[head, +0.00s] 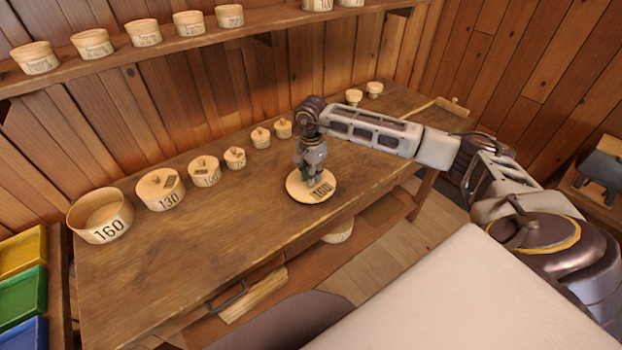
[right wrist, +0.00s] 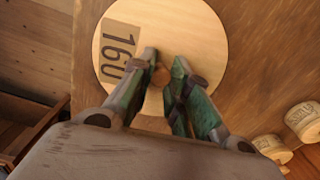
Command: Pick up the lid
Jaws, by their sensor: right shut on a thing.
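The lid (head: 298,192) is a round, pale wooden disc marked 160 with a small turned knob. It is over the front part of the workbench. In the right wrist view the lid (right wrist: 200,40) fills the upper middle, and its knob (right wrist: 161,76) is between the fingers. My right gripper (head: 312,182) comes down from above and is shut on the knob. Whether the lid touches the bench or is just above it I cannot tell. The open round box marked 160 (head: 108,230) stands at the bench's left end, without a lid. My left gripper is not in view.
The workbench (head: 230,230) is clear between the lid and the box. Lidded boxes marked 130 (head: 160,203) and 100 (head: 204,180) and smaller ones line its back. A wall shelf (head: 170,50) holds several tubs. Coloured trays (head: 22,295) stand at the far left.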

